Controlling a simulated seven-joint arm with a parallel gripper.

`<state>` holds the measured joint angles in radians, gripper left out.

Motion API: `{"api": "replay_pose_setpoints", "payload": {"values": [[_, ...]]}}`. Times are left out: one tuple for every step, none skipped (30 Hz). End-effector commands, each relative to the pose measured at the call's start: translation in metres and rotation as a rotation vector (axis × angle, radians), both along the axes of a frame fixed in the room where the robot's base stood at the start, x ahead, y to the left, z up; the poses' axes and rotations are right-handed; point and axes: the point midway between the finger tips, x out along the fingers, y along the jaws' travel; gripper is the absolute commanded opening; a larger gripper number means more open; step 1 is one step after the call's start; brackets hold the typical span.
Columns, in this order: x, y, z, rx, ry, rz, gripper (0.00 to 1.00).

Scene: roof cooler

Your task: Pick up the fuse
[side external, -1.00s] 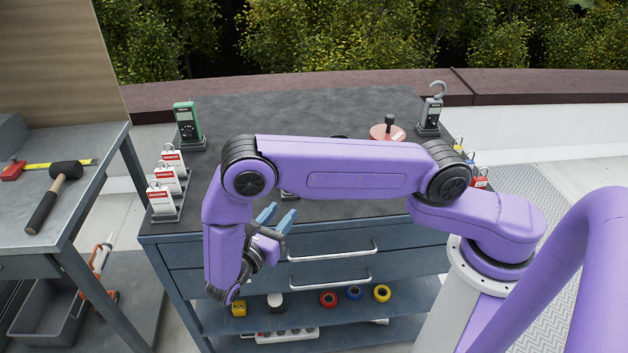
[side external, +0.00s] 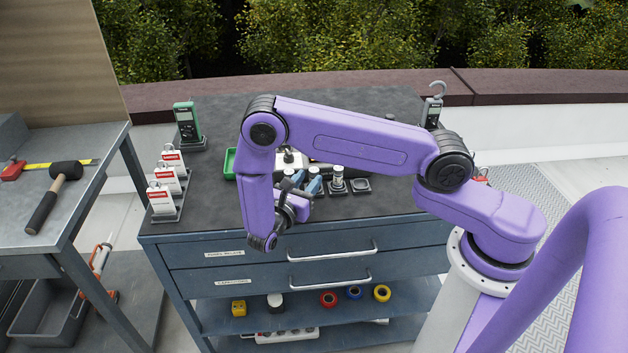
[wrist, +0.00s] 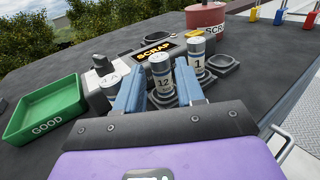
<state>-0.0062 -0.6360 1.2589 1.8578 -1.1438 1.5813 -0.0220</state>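In the wrist view several pale cylindrical fuses stand in dark square holders on the worktop. The fuse marked 12 (wrist: 161,72) appears between the two blue fingers of my gripper (wrist: 158,68). The fuse marked 1 (wrist: 197,52) stands to its right. Another fuse (wrist: 107,87) is partly hidden behind the left finger. My gripper is open, with dark space between each finger and the middle fuse; I cannot tell whether the fingertips reach around it. In the side external view my gripper (side external: 306,183) is low at the worktop's front edge, left of a standing fuse (side external: 338,176).
An empty holder (side external: 361,184) lies at the right of the row. A green tray marked GOOD (wrist: 45,110) is at the left, a red SCRAP container (wrist: 206,17) behind. Red-white tags (side external: 163,198) and a green meter (side external: 187,125) stand on the worktop's left side.

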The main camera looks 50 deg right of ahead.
Motion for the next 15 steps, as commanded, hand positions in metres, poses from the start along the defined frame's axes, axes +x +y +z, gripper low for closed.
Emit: {"api": "replay_pose_setpoints", "payload": {"values": [[0.001,-0.008,0.000,0.000,0.001,-0.005,0.38],[0.002,-0.013,0.000,0.000,0.002,-0.004,0.38],[0.003,-0.019,0.000,0.000,0.002,-0.005,0.38],[0.004,-0.023,0.000,0.000,0.002,-0.005,0.38],[0.006,-0.027,0.000,0.000,0.002,-0.004,0.38],[0.007,-0.031,0.000,0.000,0.002,-0.004,0.38],[0.007,-0.034,0.000,0.000,0.001,-0.004,0.38],[0.008,-0.037,0.000,0.001,0.001,-0.003,0.38],[0.009,-0.039,0.000,0.001,0.000,-0.002,0.38],[0.009,-0.041,0.000,0.001,0.000,-0.002,0.38],[0.009,-0.041,0.000,0.001,0.000,-0.002,0.38],[0.009,-0.042,0.000,0.001,0.000,-0.002,0.38],[0.009,-0.042,0.000,0.001,0.000,-0.002,0.38],[0.009,-0.042,0.000,0.001,0.000,-0.001,0.38],[0.009,-0.042,0.000,0.001,0.000,-0.001,0.38]]}}
